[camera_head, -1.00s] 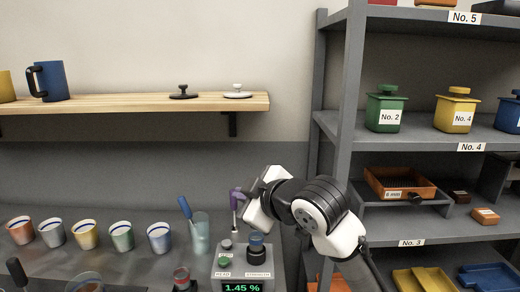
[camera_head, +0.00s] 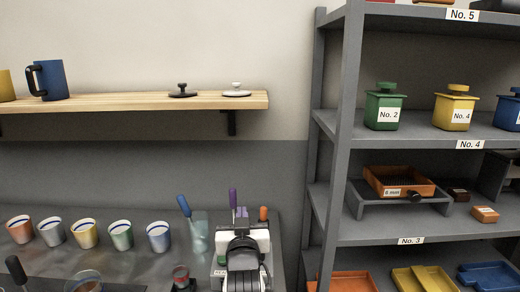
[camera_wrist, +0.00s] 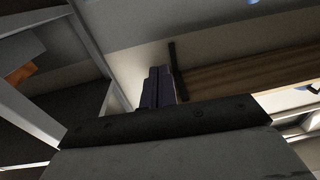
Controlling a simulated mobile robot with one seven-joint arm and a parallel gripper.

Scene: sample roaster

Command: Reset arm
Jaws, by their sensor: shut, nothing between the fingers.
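My arm shows at the bottom centre of the head view, folded low in front of the box with the knobs and display. Its links hide most of that box. In the wrist view my gripper (camera_wrist: 160,86) has its two dark fingers together, with nothing between them. The fingers point toward the wall, near the underside of the wooden shelf (camera_wrist: 230,76).
Several striped cups (camera_head: 85,234) stand in a row on the left of the counter, beside a glass (camera_head: 198,236) with a blue-handled tool (camera_head: 185,206). The wooden shelf (camera_head: 130,102) holds a blue mug (camera_head: 53,80) and two lids. A grey rack (camera_head: 345,130) with canisters and trays stands at the right.

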